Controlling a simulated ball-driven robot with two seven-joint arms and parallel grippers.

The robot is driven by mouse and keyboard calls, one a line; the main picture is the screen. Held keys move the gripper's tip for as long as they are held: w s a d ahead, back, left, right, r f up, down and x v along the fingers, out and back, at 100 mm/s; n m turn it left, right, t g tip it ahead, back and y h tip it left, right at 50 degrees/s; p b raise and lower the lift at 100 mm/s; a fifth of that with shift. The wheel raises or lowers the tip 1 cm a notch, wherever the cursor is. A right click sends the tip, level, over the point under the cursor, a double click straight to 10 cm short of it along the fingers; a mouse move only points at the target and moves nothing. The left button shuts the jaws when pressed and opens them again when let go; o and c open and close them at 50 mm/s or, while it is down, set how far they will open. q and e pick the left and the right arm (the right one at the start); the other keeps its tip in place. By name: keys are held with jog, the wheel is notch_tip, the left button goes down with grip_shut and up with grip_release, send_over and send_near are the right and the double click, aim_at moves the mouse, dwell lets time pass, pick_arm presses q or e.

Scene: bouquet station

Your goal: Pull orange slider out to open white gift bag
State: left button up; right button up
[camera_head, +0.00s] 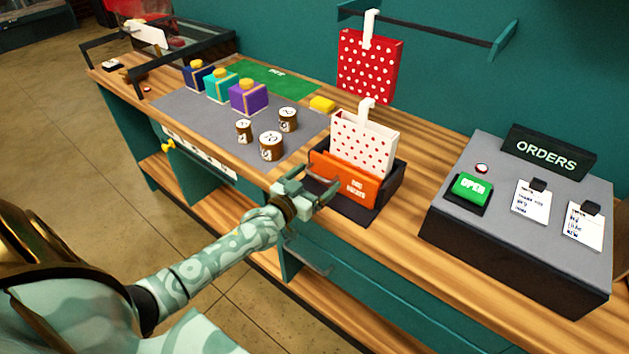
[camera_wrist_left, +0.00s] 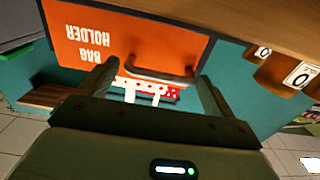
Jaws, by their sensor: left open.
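The white gift bag (camera_head: 362,146) with red dots stands upright in the dark holder (camera_head: 388,189). The orange slider (camera_head: 357,184), lettered "BAG HOLDER", sits at the bag's front and hides its lower part. In the left wrist view the orange slider (camera_wrist_left: 95,38) appears upside down, with a grey bar handle (camera_wrist_left: 160,76) on it. My left gripper (camera_head: 323,180) is open at the slider's front. In the wrist view its fingers (camera_wrist_left: 156,76) stand on either side of the handle; I cannot tell whether they touch it. My right gripper is not in view.
A red dotted bag (camera_head: 368,68) hangs from the rail (camera_head: 440,28) behind. Several jars (camera_head: 271,146) and coloured boxes (camera_head: 250,97) stand on the grey mat (camera_head: 190,112) to the left. The orders console (camera_head: 515,235) with a green button (camera_head: 472,188) stands to the right.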

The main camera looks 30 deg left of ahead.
pick_arm(q)
jog(key=c, duration=1.1)
jog(key=s+p, duration=0.2)
jog(key=s, duration=0.1)
jog(key=shift+s+a+r, duration=0.1)
jog(key=shift+s+a, duration=0.05)
jog(key=shift+s, duration=0.25)
jog(key=shift+s+f, duration=0.2)
jog(key=shift+s, duration=0.1)
jog(key=o, duration=1.1)
jog(key=shift+r, duration=0.1)
